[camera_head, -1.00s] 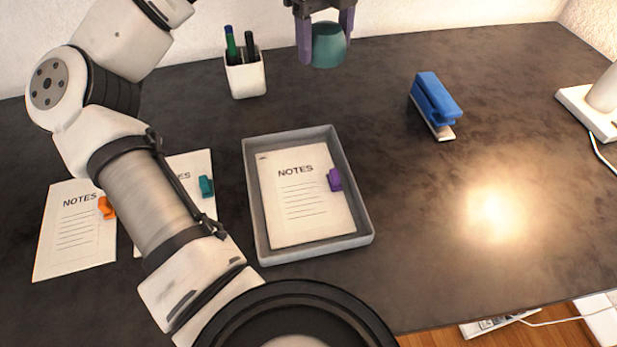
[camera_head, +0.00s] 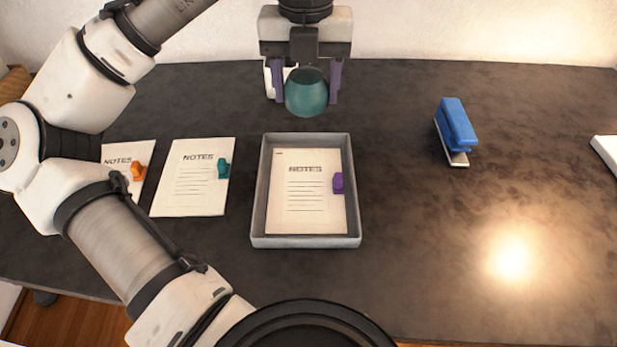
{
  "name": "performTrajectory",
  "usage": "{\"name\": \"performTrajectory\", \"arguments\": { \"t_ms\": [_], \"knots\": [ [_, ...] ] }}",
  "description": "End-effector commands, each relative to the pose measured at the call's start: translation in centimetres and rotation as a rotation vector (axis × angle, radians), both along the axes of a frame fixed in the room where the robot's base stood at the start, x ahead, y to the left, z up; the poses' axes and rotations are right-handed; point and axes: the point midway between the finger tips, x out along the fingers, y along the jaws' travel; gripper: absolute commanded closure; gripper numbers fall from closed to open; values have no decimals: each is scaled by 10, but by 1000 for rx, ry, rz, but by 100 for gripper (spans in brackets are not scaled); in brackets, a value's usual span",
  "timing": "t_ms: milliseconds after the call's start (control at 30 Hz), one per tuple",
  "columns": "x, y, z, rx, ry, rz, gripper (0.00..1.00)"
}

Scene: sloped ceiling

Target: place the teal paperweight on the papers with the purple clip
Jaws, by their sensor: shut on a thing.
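My gripper (camera_head: 306,85) is shut on the teal paperweight (camera_head: 306,97), a rounded dome between its two purple-grey fingers. It holds the paperweight in the air, in the picture just beyond the far edge of the grey tray. The papers with the purple clip (camera_head: 304,215) lie inside the grey tray (camera_head: 306,241). The purple clip (camera_head: 338,183) sits on their right edge. The top of these papers is bare.
Papers with a teal clip (camera_head: 190,200) and papers with an orange clip (camera_head: 118,158) lie left of the tray, the latter partly behind my arm. A blue stapler (camera_head: 456,127) stands to the right. A white pen cup (camera_head: 270,78) is mostly hidden behind my gripper.

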Motion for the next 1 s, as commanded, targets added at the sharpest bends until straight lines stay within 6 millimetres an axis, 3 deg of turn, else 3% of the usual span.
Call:
{"name": "performTrajectory", "arguments": {
  "t_ms": [167, 600, 1000],
  "knots": [
    [-1, 1, -26, -1, 2, -9, 76],
    [-1, 1, -137, 2, 0, -5, 76],
    [-1, 1, -184, 2, 0, -6, 76]
  ]
}}
